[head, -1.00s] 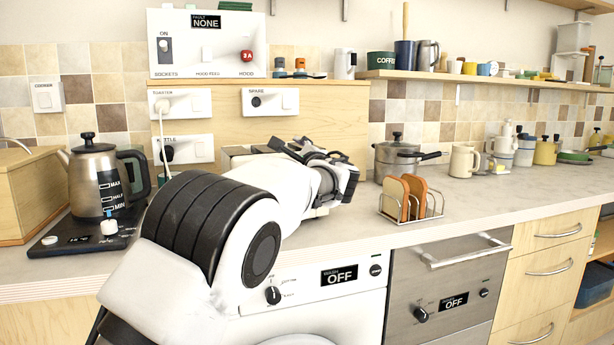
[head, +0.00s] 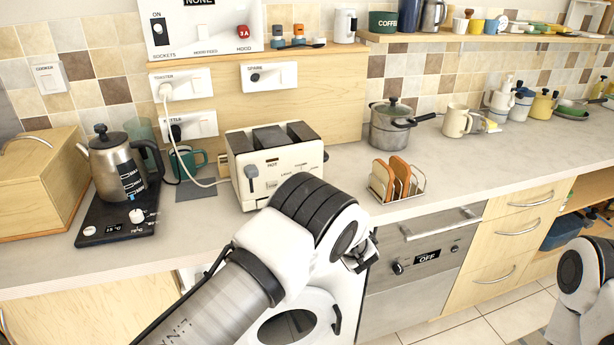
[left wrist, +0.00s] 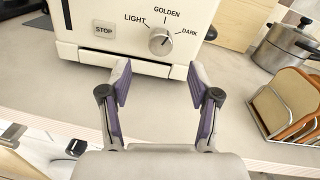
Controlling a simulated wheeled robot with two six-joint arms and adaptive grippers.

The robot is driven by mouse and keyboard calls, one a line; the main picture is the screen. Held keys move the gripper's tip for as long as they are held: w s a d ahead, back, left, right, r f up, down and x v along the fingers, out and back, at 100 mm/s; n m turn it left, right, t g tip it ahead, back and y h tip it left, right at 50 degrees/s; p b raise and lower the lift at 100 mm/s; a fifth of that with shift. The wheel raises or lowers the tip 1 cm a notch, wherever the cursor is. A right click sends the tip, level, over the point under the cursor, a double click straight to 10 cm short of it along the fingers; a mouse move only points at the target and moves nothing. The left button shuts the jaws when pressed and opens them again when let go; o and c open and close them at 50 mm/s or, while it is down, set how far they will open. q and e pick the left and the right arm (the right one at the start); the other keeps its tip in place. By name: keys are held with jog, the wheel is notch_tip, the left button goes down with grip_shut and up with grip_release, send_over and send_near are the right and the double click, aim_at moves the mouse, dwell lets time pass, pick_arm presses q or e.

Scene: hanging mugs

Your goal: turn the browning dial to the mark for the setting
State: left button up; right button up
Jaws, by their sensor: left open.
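The cream toaster (head: 270,185) stands on the worktop with HOT on its small display. Its browning dial (left wrist: 161,41) shows in the left wrist view, with LIGHT, GOLDEN and DARK printed around it. The dial's pointer mark seems to face upper right, between GOLDEN and DARK. A STOP button (left wrist: 104,30) sits left of the dial. My left gripper (left wrist: 159,82) is open and empty, in front of the toaster with its fingertips short of the dial and apart from it. In the head view my left arm hides most of this gripper.
Right of the toaster stand a toast rack (head: 404,192) with bread slices and a steel pot (head: 390,130). A kettle (head: 117,170) on its black base is at the left. A white cable runs from the toaster to the wall socket. Worktop in front of the toaster is clear.

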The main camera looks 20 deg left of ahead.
pick_arm(q)
jog(key=b, duration=0.1)
jog(key=w+a+f+b, duration=0.1)
jog(key=b, duration=0.1)
jog(key=shift+w+f, duration=0.2)
jog(key=shift+w, duration=0.1)
jog(key=shift+w+a+r+p, duration=0.65)
jog(key=shift+w+r+p, duration=0.05)
jog(key=shift+w, duration=0.05)
jog(key=x, duration=0.2)
jog(key=shift+w+a, duration=0.45)
jog(key=shift+a, duration=0.05)
jog(key=shift+d, duration=0.15)
jog(key=shift+c, duration=0.7)
jog(key=c, duration=1)
jog(key=shift+f, duration=0.1)
pick_arm(e)
notch_tip(320, 180, down, 3)
jog(key=shift+r, duration=0.15)
